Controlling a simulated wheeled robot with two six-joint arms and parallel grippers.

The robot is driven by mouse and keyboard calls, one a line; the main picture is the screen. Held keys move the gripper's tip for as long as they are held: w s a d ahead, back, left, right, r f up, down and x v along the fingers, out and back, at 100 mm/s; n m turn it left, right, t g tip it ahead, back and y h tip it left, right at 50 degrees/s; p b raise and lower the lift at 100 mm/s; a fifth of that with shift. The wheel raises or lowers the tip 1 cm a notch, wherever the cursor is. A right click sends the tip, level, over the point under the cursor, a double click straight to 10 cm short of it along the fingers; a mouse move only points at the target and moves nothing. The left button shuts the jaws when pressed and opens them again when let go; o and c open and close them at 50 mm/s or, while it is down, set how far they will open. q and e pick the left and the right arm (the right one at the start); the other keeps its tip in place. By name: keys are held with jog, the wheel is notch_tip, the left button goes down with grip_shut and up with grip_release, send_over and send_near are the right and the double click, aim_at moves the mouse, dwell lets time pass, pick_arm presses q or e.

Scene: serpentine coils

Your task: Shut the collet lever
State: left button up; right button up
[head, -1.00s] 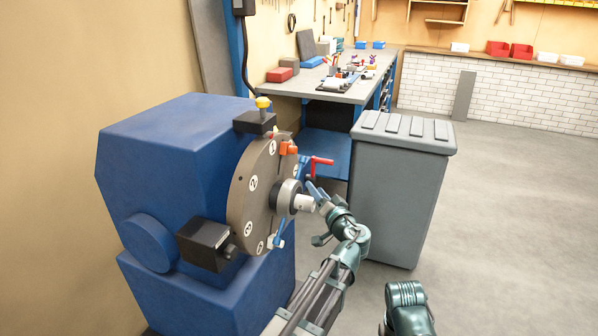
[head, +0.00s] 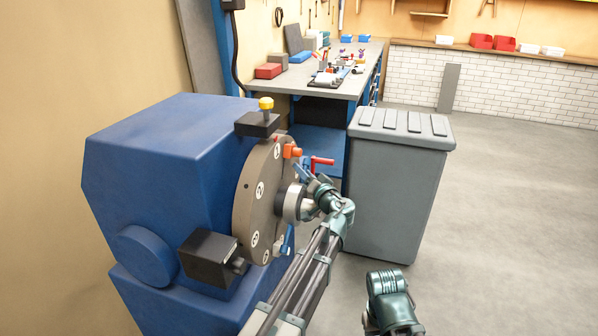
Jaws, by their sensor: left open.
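The blue machine (head: 165,150) stands at left with a round grey-brown numbered disc (head: 257,190) facing right. A grey collar (head: 289,203) sticks out from the disc's middle. A red-handled lever (head: 322,161) shows just beyond the disc, and a blue lever (head: 287,240) is low on the disc's edge. I cannot tell for certain which one is the collet lever. My left gripper (head: 304,186) is open, in front of the collar and just below the red handle. Contact cannot be told. My right gripper is out of view; only part of that arm shows.
A grey lidded bin (head: 400,185) stands close to the right of my left gripper. A workbench (head: 300,80) with tools is behind. The floor at right is clear.

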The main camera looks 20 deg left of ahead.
pick_arm(q)
jog(key=shift+c, duration=0.3)
grip_shut()
dwell(1.1)
